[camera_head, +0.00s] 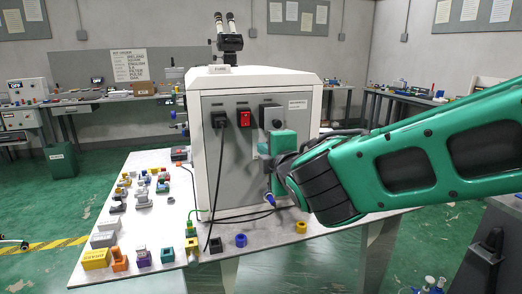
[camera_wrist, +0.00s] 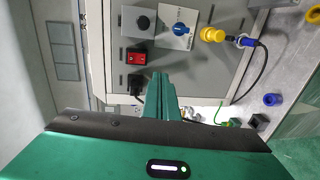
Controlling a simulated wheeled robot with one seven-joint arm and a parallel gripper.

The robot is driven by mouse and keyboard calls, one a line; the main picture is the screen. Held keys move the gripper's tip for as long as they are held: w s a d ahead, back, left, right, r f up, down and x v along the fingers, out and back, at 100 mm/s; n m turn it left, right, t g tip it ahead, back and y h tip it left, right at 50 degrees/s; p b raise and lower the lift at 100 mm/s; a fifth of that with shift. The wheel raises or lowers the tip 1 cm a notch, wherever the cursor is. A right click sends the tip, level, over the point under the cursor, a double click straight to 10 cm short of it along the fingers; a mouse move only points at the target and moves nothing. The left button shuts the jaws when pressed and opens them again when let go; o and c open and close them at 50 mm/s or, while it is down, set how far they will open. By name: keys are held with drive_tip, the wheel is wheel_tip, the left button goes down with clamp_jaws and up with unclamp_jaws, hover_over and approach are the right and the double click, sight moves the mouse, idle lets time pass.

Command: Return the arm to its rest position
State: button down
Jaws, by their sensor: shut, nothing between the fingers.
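My green arm (camera_head: 400,160) reaches in from the right, bent, with its wrist in front of the grey-white machine (camera_head: 228,160). My gripper (camera_wrist: 163,82) is shut and empty in the wrist view, its green fingers pointing at the machine's front panel. In the head view the green hand (camera_head: 284,142) covers the right part of that panel, and the fingertips cannot be made out. Whether the fingers touch the panel is unclear.
The panel bears a red switch (camera_head: 245,119), a black plug (camera_head: 219,120) with a hanging cable, a blue knob (camera_wrist: 180,30) and a yellow connector (camera_wrist: 212,34). Small coloured parts, including a yellow box (camera_head: 96,259) and blue ring (camera_head: 240,240), lie on the table (camera_head: 150,220).

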drive_tip(key=s+d+f+m+g+h, duration=0.2)
drive_tip(key=d+f+m, duration=0.25)
drive_tip(key=d, duration=0.55)
drive_tip(key=s+d+f+m+g+h, duration=0.25)
drive_tip(key=d+m, duration=0.25)
drive_tip(key=d, duration=0.5)
drive_tip(key=s+d+f+m+g+h, duration=0.25)
drive_tip(key=d+f+m, duration=0.2)
drive_tip(key=d, duration=0.55)
drive_tip(key=s+d+f+m+g+y, duration=0.1)
drive_tip(key=s+d+f+m+g, duration=0.1)
drive_tip(key=s, duration=0.7)
drive_tip(key=s+d+f+m+g+y, duration=0.1)
drive_tip(key=s+d+f+m+g, duration=0.2)
drive_tip(key=s+m, duration=0.4)
drive_tip(key=s+d+f+m+g, duration=0.2)
drive_tip(key=s+d+m+g, duration=0.1)
drive_tip(key=s, duration=0.8)
drive_tip(key=shift+d+f+m+g+y, duration=0.2)
drive_tip(key=shift+d+m+g+y, duration=0.15)
drive_tip(key=shift+m, duration=0.35)
drive_tip(key=shift+s, duration=0.1)
